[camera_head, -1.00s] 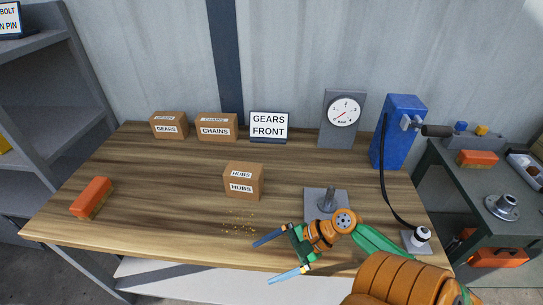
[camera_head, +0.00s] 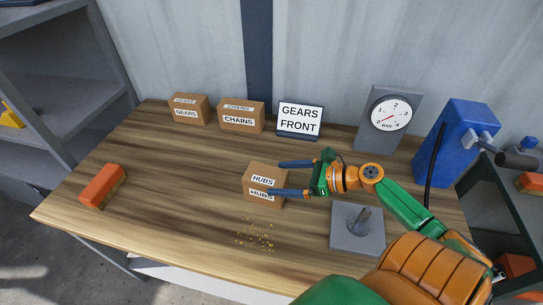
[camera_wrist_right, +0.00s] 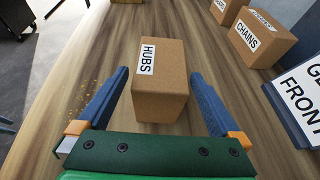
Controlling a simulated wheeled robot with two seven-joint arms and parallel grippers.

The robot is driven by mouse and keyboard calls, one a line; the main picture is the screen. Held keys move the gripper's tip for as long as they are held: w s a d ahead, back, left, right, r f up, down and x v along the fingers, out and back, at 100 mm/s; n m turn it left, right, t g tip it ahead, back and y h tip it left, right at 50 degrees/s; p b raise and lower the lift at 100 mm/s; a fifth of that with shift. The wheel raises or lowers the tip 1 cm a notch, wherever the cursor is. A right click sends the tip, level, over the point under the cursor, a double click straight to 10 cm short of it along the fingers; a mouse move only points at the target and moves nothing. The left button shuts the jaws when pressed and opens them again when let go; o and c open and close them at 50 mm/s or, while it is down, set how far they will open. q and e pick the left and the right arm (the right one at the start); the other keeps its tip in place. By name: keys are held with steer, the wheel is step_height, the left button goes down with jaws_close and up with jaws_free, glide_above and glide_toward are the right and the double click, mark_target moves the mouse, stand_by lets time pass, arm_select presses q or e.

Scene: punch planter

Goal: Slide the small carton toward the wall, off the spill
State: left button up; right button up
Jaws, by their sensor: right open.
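The small brown carton labelled HUBS (camera_head: 256,188) stands upright on the wooden table. It also shows in the right wrist view (camera_wrist_right: 160,95). The spill of yellow grains (camera_head: 256,237) lies just in front of it, on the near side; whether grains lie under the carton is hidden. My right gripper (camera_head: 275,178) reaches in from the right, open, one finger on the carton's wall side and one on its near side. In the right wrist view the carton sits between the spread fingers (camera_wrist_right: 158,76), with a gap on each side.
Near the wall stand a GEARS carton (camera_head: 188,108), a CHAINS carton (camera_head: 240,117), a GEARS FRONT sign (camera_head: 299,120) and a dial gauge (camera_head: 390,115). A brush (camera_head: 101,187) lies left. A grey plate with a post (camera_head: 342,235) is right. Table between HUBS and CHAINS is clear.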

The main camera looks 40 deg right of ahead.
mark_target(259, 178)
steer(key=x, duration=0.7)
steer(key=shift+w+d+f, duration=0.1)
steer(key=shift+f, duration=0.05)
steer(key=shift+w, duration=0.15)
steer(key=shift+f, duration=0.1)
jaws_close()
steer(key=shift+w+d+f+b, duration=0.1)
steer(key=shift+w+b, duration=0.1)
steer(key=shift+b, duration=0.4)
steer(key=shift+w+d+b, duration=1.55)
steer(key=shift+d+b, duration=0.2)
steer(key=shift+b, duration=0.05)
steer(key=shift+w+d, duration=0.15)
steer(key=shift+d, duration=0.1)
